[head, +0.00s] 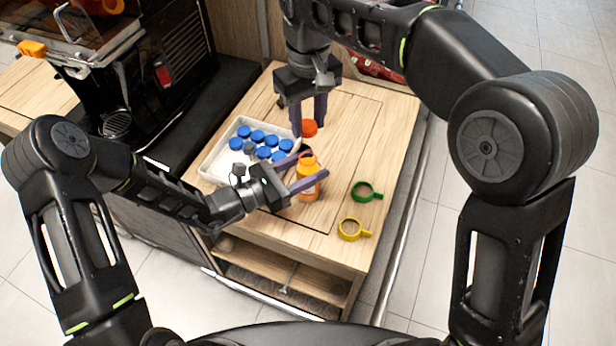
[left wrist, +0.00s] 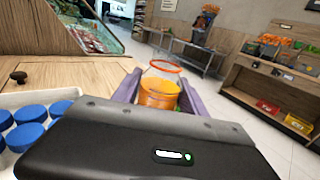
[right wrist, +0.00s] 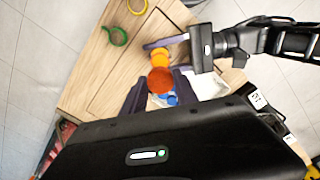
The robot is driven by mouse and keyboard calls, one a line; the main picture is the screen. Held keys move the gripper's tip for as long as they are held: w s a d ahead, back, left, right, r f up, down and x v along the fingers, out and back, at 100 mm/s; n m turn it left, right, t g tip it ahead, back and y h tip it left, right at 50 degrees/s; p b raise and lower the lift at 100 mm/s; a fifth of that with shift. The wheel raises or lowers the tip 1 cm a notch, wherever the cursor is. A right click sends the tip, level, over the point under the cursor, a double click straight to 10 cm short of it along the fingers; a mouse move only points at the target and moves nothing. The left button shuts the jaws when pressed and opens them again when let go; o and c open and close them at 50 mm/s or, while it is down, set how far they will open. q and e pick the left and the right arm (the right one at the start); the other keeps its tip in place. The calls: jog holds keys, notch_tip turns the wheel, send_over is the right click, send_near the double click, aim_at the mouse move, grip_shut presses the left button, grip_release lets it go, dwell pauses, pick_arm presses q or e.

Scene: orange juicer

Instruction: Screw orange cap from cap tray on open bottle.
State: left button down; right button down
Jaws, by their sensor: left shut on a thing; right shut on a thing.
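The bottle (head: 308,190) holds orange juice and stands at the middle of the table. My left gripper (head: 312,172) is shut around its sides, and the left wrist view shows the bottle (left wrist: 158,95) between the fingers, with an orange ring near its clear top. My right gripper (head: 309,122) points down and is shut on an orange cap (head: 309,128), behind the bottle in the head view. The right wrist view shows the cap (right wrist: 160,80) between the fingertips, apart from the bottle. The white cap tray (head: 208,168) holds several blue caps (head: 257,135), left of both grippers.
A green ring with a handle (head: 362,192) and a yellow one (head: 350,230) lie on the table (head: 385,140) right of the bottle. A black machine (head: 150,75) stands at the left. The table's right side is mostly clear.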

send_over(308, 155)
jog(key=shift+f, duration=2.5)
jog(key=shift+d+f, duration=0.1)
jog(key=shift+f, duration=0.75)
jog(key=shift+f, duration=0.6)
